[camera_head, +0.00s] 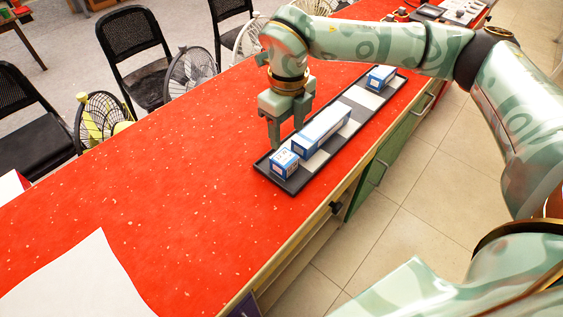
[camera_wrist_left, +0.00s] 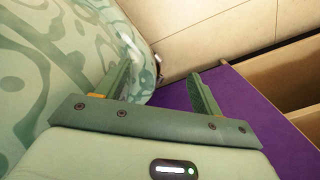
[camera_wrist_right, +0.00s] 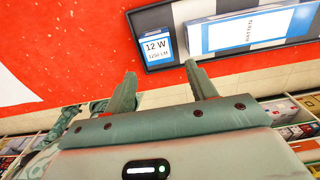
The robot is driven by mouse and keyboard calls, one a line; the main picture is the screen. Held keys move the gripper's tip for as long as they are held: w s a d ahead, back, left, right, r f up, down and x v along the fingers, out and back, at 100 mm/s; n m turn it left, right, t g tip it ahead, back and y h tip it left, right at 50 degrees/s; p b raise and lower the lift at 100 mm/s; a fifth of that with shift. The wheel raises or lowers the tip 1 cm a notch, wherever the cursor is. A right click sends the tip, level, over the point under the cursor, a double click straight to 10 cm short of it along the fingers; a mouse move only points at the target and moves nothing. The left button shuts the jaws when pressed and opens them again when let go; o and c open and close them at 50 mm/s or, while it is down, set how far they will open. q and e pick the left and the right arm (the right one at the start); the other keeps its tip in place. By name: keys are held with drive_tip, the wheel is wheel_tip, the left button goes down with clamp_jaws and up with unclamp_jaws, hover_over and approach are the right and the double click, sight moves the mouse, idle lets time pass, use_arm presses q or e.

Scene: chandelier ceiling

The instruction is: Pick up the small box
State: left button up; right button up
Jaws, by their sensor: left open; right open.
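A small blue and white box (camera_head: 284,162) stands at the near end of a long dark tray (camera_head: 262,166) on the red counter. In the right wrist view the small box (camera_wrist_right: 157,46) shows a "12 W" label. My right gripper (camera_head: 287,137) is above the tray's near end, close to the small box; in the right wrist view its fingers (camera_wrist_right: 160,70) are apart with nothing between them, pointing toward that box. My left gripper (camera_wrist_left: 162,70) shows only in its own wrist view, open and empty, beside a patterned green surface and a purple panel.
A long blue and white box (camera_head: 322,128) lies beside the small one in the tray. Another box (camera_head: 380,77) stands at the tray's far end. A white sheet (camera_head: 80,285) lies on the counter at lower left. The red counter (camera_head: 180,190) left of the tray is mostly clear.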

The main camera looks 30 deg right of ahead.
sight(284, 157)
wheel_tip(284, 157, down, 4)
drive_tip(key=shift+f+b, duration=0.15)
drive_tip(key=shift+b, duration=0.3)
drive_tip(key=shift+f, duration=0.15)
drive_tip(key=shift+a+f, duration=0.1)
drive_tip(key=shift+f, duration=0.3)
wheel_tip(284, 157, down, 4)
drive_tip(key=shift+w+a+f+b, duration=0.15)
drive_tip(key=shift+f+b, duration=0.1)
drive_tip(key=shift+b, duration=0.9)
use_arm(q)
wheel_tip(284, 157, down, 4)
drive_tip(key=shift+w+d+r, duration=0.1)
drive_tip(key=shift+w+r, duration=0.05)
drive_tip(key=shift+r, duration=0.1)
use_arm(e)
drive_tip(key=shift+r, duration=0.15)
drive_tip(key=c, duration=0.8)
